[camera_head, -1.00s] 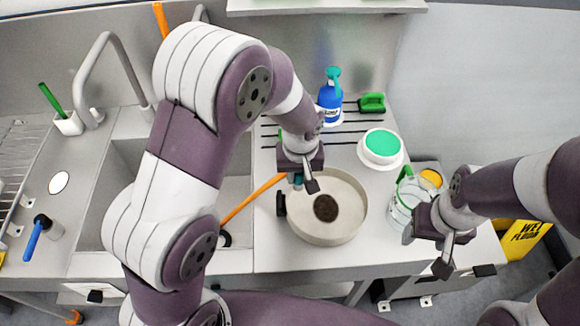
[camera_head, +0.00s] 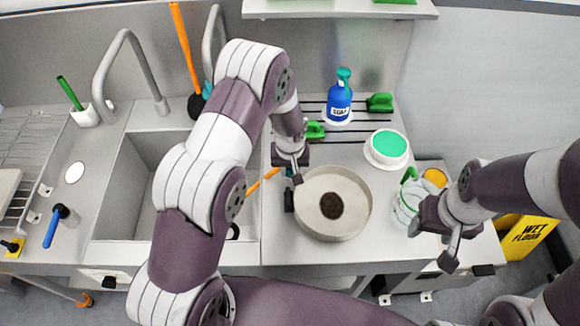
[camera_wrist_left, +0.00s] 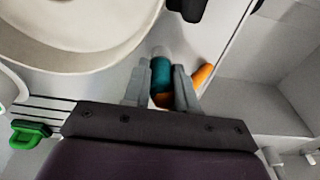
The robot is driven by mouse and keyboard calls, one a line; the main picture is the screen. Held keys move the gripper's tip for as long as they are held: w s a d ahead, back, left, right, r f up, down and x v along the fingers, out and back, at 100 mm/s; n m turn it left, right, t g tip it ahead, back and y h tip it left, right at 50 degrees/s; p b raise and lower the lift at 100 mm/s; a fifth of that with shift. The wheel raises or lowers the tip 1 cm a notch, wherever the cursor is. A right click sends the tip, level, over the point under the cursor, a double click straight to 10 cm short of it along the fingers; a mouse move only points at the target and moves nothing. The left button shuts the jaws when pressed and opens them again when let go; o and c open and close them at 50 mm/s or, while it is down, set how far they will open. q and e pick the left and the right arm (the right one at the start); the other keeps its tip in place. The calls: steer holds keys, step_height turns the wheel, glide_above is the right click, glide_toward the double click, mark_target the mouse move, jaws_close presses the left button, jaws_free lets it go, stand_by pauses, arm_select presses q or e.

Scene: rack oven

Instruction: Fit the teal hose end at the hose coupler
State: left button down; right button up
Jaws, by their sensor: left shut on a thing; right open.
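My left gripper (camera_head: 292,175) is shut on the teal hose end (camera_wrist_left: 161,76), which shows between its fingers in the left wrist view. In the head view the gripper hangs over the counter just left of the round pan, and the hose end (camera_head: 289,172) is mostly hidden by it. An orange hose (camera_head: 264,184) runs from there toward the sink. A black part (camera_head: 289,198) sits against the pan's left side; I cannot tell whether it is the hose coupler or a handle. My right gripper (camera_head: 466,262) is open and empty at the counter's right front.
The pan (camera_head: 361,222) with a dark patch stands on the counter. Behind it are a blue soap bottle (camera_head: 340,103), green brushes (camera_head: 380,102) and a teal-topped tub (camera_head: 372,160). The sink (camera_head: 140,190) lies left.

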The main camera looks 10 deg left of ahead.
arm_select(q)
steer(key=c, duration=0.9)
jaws_free()
steer(key=shift+s, duration=0.1)
steer(key=shift+r, duration=0.35)
step_height(320, 180, up, 11)
steer(key=s+b, duration=0.2)
steer(key=b, duration=0.1)
steer(key=s+a+r+m, duration=0.1)
steer(key=s+a, duration=0.1)
steer(key=s, duration=0.6)
steer(key=s+a+r+m, duration=0.2)
steer(key=s, duration=0.6)
steer(key=shift+s+a+r, duration=0.15)
steer(key=shift+s+r, duration=0.1)
steer(key=shift+s, duration=0.15)
